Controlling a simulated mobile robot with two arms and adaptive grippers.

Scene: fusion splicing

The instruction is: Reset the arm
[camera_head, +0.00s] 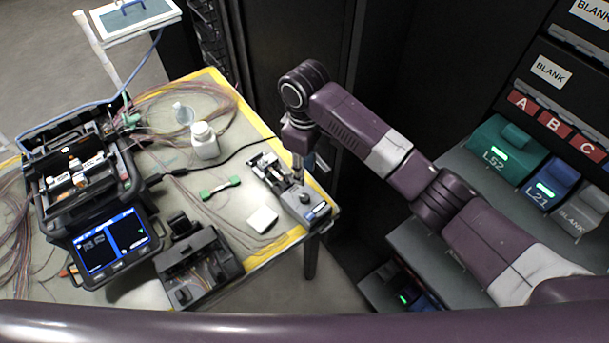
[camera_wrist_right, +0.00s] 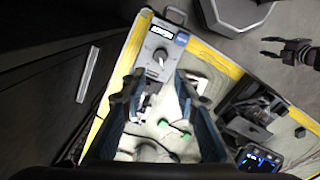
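My right arm reaches in from the right in the head view. Its gripper (camera_head: 297,172) points down over the near-right corner of the table, above a small grey device with a dark knob (camera_head: 308,203). In the right wrist view the two fingers of this gripper (camera_wrist_right: 158,82) stand apart with nothing held between them. The grey device (camera_wrist_right: 160,55) shows just beyond the fingertips. My left gripper (camera_wrist_right: 285,50) is small at the upper right of the right wrist view, away from the table, its fingers apart. The head view does not show it.
The table holds a splicer with a lit screen (camera_head: 112,243), a black open tool (camera_head: 198,266), a white bottle (camera_head: 205,140), a green piece (camera_head: 220,188), a white block (camera_head: 262,219) and loose fibres. A rack with colored modules (camera_head: 507,150) stands at the right.

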